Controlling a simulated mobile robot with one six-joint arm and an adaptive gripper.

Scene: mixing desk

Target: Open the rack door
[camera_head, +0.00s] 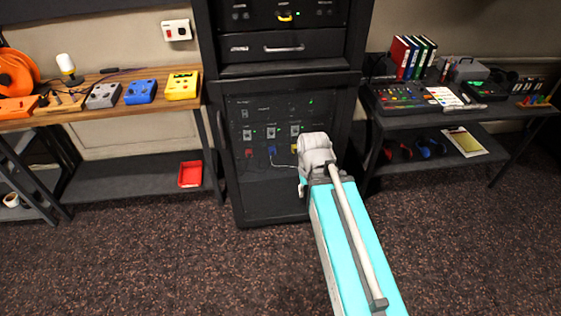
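The black rack (221,40) stands upright in the middle of the head view. Its lower part has a dark framed door (222,150), with a panel of switches, small lights and coloured sockets showing inside the frame. I cannot tell whether the door is shut or slightly ajar. My arm reaches from the bottom right up to the front of this lower part. My gripper's fingers are hidden behind my wrist, so their state and any contact with the door do not show.
A wooden bench (60,119) with coloured boxes and an orange reel (17,72) stands left; a red tray (190,174) is on its lower shelf. A dark desk (395,118) with binders and a mixer stands close on the right. The carpet (170,260) before the rack is clear.

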